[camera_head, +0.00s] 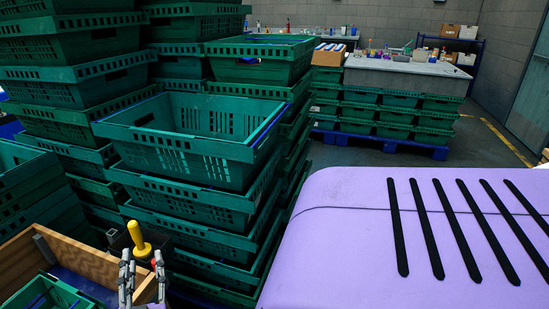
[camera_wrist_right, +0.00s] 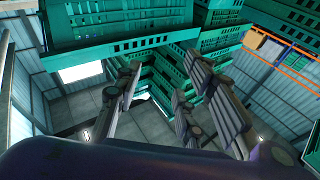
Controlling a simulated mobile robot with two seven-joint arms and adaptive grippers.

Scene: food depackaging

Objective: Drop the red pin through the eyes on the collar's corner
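A wooden collar (camera_head: 88,262) shows at the lower left of the head view, cut off by the frame edge. A dark metal bracket (camera_head: 43,248) stands at its corner; I cannot make out the eyes. I cannot identify the red pin in either view.
A yellow-handled item (camera_head: 137,240) stands just behind my right gripper. Stacked green crates (camera_head: 190,165) rise behind and left. A green crate (camera_head: 45,295) lies inside the collar. A purple surface with black strips (camera_head: 340,240) fills the right front.

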